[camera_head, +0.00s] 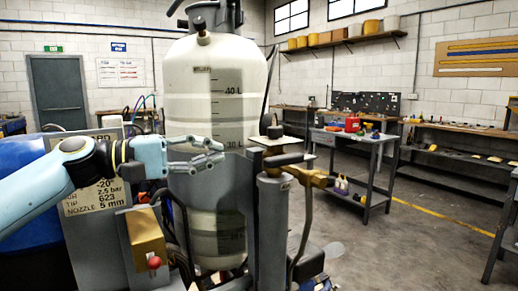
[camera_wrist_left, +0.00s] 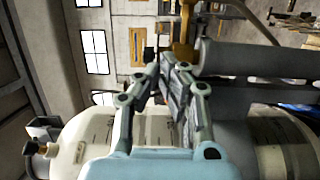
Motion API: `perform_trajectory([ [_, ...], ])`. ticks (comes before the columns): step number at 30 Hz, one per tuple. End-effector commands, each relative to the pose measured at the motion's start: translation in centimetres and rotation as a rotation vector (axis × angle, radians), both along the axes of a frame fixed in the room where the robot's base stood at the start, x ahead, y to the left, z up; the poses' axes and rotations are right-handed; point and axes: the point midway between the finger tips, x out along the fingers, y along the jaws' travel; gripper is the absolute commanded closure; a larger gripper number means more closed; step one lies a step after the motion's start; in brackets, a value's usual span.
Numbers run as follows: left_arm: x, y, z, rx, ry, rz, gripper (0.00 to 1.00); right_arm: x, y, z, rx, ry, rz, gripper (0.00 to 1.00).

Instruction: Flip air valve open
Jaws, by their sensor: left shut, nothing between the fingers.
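A brass-coloured fitting (camera_head: 312,178) sticks out to the right from the top of a grey post, under a dark flat lever (camera_head: 283,159). A brass block with a red knob (camera_head: 153,262) sits lower left, below a placard. I cannot tell for sure which of these is the air valve. My left gripper (camera_head: 222,152) is shut and empty, in front of the white tank and left of the lever, apart from it. In the left wrist view, the gripper fingers (camera_wrist_left: 172,66) point toward a brass part (camera_wrist_left: 186,52) beside a grey tube. My right gripper is out of view.
The tall white tank (camera_head: 190,110) with a litre scale stands just behind my gripper. A placard (camera_head: 95,197) and a blue drum (camera_head: 40,215) are at left. A grey worktable (camera_head: 345,140) with tools stands behind right. The floor at right is open.

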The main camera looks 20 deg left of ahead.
Motion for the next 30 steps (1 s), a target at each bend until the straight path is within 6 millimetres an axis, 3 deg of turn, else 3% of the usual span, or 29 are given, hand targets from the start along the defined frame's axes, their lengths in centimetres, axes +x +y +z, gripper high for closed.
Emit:
perform_trajectory([
  [10,4.5,-5.9,0.5,-0.006,0.0,-0.002,1.0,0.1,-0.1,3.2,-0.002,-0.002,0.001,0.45],
  [18,2.3,-8.4,0.2,0.0,0.001,-0.001,1.0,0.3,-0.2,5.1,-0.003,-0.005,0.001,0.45],
  [30,1.9,-8.8,0.0,0.001,0.001,0.0,1.0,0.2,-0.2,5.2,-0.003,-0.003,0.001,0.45],
])
